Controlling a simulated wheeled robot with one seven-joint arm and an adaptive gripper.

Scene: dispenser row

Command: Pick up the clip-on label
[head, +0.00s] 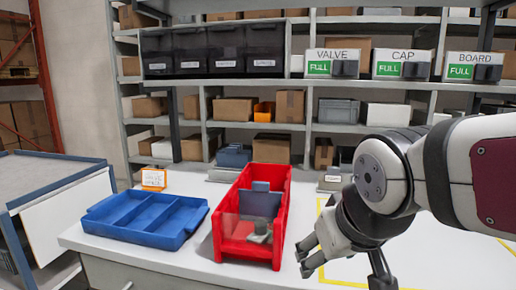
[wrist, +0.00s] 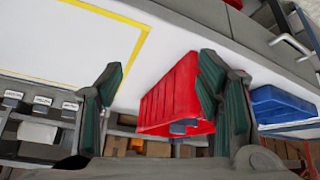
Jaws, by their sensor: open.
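A small white card with an orange border (head: 153,179) stands on the white table behind the blue tray. It looks like a label, but I cannot tell whether it is the clip-on one. The red bin (head: 228,247) has a clear front panel, a grey-blue divider (head: 261,200) and a small grey piece (head: 260,232) near its front. My gripper (head: 340,272) is open, low to the right of the red bin and apart from it. In the wrist view, my gripper (wrist: 160,63) has its fingers spread with nothing held; the red bin (wrist: 172,98) shows beyond them.
A blue divided tray (head: 145,218) sits left of the red bin and looks empty. Shelves behind hold cartons, black bins (head: 210,50) and boxes marked VALVE (head: 333,63), CAP and BOARD. A grey cart (head: 50,180) stands at left. Yellow lines (head: 345,283) mark the table at right.

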